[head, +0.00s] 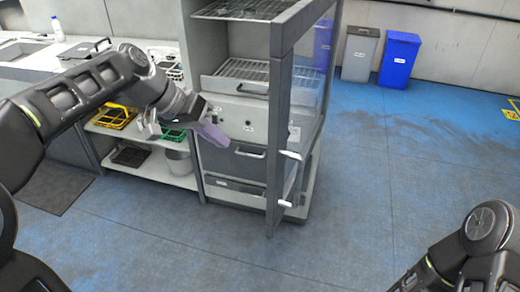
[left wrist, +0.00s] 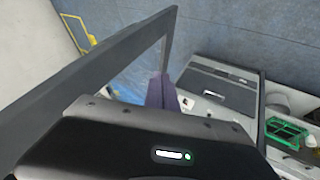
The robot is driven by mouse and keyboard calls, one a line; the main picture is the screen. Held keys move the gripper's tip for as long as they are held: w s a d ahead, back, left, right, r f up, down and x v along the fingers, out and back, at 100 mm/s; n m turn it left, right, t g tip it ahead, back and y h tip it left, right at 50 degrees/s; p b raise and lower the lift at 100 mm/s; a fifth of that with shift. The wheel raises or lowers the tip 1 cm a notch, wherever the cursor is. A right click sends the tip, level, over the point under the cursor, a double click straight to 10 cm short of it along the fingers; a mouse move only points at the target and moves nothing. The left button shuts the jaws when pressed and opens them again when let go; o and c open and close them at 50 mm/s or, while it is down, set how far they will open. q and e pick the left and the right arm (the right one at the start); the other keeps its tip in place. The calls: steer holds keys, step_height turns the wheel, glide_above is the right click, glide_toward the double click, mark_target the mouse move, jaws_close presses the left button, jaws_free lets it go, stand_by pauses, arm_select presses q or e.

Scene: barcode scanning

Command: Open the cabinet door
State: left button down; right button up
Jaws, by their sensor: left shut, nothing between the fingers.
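The grey cabinet (head: 232,45) stands in the middle of the head view with wire racks inside. Its glass door (head: 282,120), in a dark grey frame, stands swung out from the front at the right side. White handle parts (head: 291,155) show on the door's lower half. My left gripper (head: 213,134), with purple fingers, is shut and empty in front of the cabinet, left of the door frame and apart from it. In the left wrist view the fingers (left wrist: 163,92) show beside the door frame (left wrist: 85,92). My right arm shows at the lower right; its gripper is out of view.
A counter with a sink (head: 22,51) and shelves holding a yellow basket (head: 116,117), a green basket (head: 173,134) and a grey bin (head: 179,163) lies left. Grey (head: 358,55) and blue (head: 399,60) bins stand by the back wall. The blue floor right of the door is clear.

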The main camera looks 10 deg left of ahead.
arm_select(q)
steer(key=shift+m+g, duration=0.4)
steer(key=shift+m, duration=0.1)
steer(key=s+r, duration=0.2)
steer(key=r, duration=0.1)
steer(key=shift+s+r, duration=0.2)
steer(key=shift+r, duration=0.1)
steer(key=shift+f, duration=0.15)
steer(key=w+d+f+p, duration=0.2)
steer(key=d+f+p, duration=0.1)
steer(key=d+f, duration=0.5)
steer(key=shift+d, duration=0.6)
steer(key=shift+w, duration=0.1)
